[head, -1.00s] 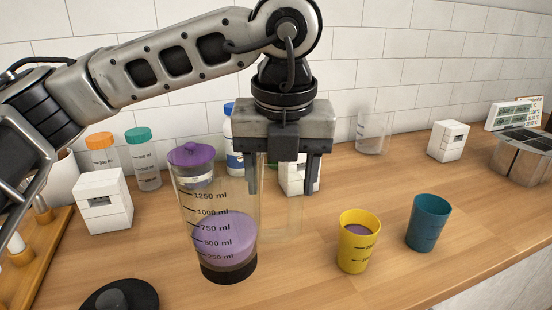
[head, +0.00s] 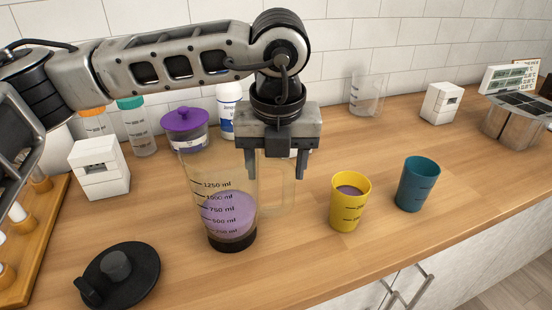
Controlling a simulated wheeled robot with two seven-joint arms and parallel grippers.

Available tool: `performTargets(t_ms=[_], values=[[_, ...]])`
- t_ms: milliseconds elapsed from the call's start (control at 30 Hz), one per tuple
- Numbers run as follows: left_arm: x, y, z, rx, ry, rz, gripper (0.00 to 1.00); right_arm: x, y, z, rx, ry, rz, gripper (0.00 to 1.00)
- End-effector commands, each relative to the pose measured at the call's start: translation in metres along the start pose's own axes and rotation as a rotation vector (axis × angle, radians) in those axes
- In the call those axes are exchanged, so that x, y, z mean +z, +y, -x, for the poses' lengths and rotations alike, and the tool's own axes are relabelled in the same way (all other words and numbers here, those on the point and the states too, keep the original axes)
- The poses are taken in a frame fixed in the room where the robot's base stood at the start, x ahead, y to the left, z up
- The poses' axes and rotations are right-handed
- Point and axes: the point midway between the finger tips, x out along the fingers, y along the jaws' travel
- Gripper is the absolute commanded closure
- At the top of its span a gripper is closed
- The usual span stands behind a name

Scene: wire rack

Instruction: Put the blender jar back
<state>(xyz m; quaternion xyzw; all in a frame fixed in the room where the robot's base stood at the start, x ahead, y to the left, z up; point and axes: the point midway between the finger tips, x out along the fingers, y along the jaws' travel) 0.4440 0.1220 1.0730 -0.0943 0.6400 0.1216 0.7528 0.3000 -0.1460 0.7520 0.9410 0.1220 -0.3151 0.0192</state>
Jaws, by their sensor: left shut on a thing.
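The blender jar (head: 225,209) is clear, with ml marks, a dark bottom and purple contents. It stands upright in the middle of the head view. I cannot tell whether its bottom touches the counter. My left gripper (head: 277,170) comes down from above at the jar's right side and is shut on its clear handle (head: 279,208). Its fingers partly cover the upper handle and rim. A black round lid-like piece (head: 127,279) with a knob lies on the counter at the front left. No blender base is recognisable. My right gripper is not in view.
A yellow cup (head: 348,214) and a teal cup (head: 416,184) stand right of the jar. Behind it are a purple-lidded container (head: 184,121) and a white bottle (head: 228,110). A white box (head: 99,168) stands left. The wooden counter (head: 300,265) is clear in front.

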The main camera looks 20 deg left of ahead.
Motion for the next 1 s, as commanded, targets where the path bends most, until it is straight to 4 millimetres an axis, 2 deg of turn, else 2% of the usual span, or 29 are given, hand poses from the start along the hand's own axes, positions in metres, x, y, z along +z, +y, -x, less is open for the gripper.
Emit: performTargets(t_ms=[67,100,167,200,467,600,667,1000], values=[[0.0,0.0,-0.001,-0.002,-0.005,0.0,1.0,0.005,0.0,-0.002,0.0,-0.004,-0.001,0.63],[-0.001,0.0,-0.003,0.0,0.0,0.0,0.39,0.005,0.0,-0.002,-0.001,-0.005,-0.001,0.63],[0.0,0.0,-0.002,0.0,0.0,0.0,0.23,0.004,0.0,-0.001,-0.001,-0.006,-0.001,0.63],[0.0,0.0,-0.002,0.0,0.0,0.0,0.2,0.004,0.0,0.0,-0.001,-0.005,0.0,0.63],[0.0,0.0,-0.001,0.0,0.0,0.0,0.2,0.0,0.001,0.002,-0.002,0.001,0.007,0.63],[0.001,-0.001,0.007,-0.001,-0.003,0.0,0.2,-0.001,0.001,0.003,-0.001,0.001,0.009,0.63],[0.001,-0.001,0.017,-0.003,-0.003,0.001,0.2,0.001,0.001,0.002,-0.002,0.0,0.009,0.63],[0.0,-0.001,0.089,-0.002,-0.004,0.0,0.2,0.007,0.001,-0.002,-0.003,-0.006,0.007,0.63]])
